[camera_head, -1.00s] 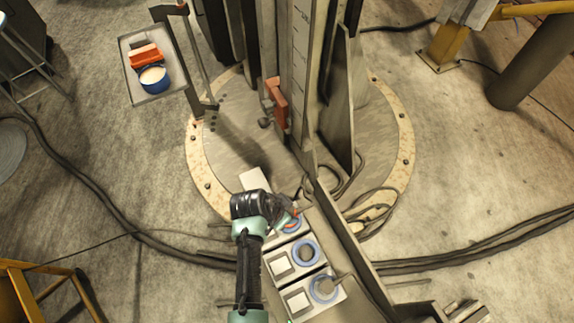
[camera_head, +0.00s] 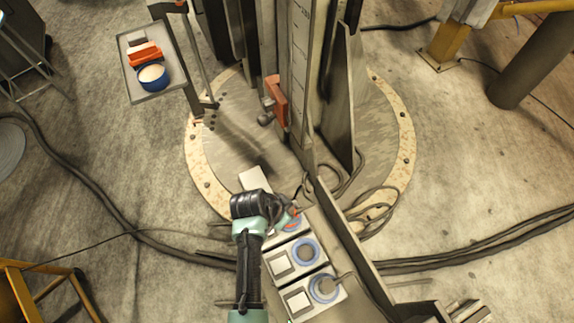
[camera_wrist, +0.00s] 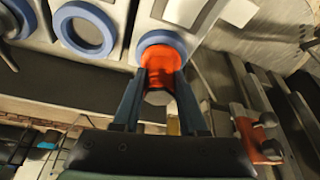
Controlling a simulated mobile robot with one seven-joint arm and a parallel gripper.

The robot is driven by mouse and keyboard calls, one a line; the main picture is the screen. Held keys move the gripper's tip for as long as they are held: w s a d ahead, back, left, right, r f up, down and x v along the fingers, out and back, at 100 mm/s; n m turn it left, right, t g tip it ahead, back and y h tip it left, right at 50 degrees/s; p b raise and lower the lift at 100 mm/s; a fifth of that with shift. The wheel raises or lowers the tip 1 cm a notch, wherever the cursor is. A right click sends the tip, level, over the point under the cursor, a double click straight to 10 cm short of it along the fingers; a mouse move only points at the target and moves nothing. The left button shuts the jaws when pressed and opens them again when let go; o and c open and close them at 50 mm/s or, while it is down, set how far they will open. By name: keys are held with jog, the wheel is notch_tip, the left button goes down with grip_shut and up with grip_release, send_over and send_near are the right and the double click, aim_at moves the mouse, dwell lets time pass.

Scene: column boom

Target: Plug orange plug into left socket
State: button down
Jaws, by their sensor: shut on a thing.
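The orange plug (camera_wrist: 160,62) is between the two fingers of my gripper (camera_wrist: 158,105), which is shut on it. Its far end meets the blue ring of the far socket (camera_wrist: 158,38) in the wrist view; how deep it sits is hidden. In the head view the same far socket (camera_head: 291,224) is partly covered by my gripper (camera_head: 287,217). The middle socket (camera_head: 306,251) has a blue ring and looks empty; it also shows in the wrist view (camera_wrist: 84,28).
A tall column with a red handle (camera_head: 277,98) rises beyond the sockets. A side tray (camera_head: 147,94) holds an orange block and a blue round container. Cables (camera_head: 378,208) lie right of the socket row. Yellow frames stand at the lower left and upper right.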

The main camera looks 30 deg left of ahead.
jog(key=shift+c, duration=1.8)
grip_release()
jog(key=p+v, duration=0.1)
jog(key=v, duration=1.2)
jog(key=shift+p, duration=0.4)
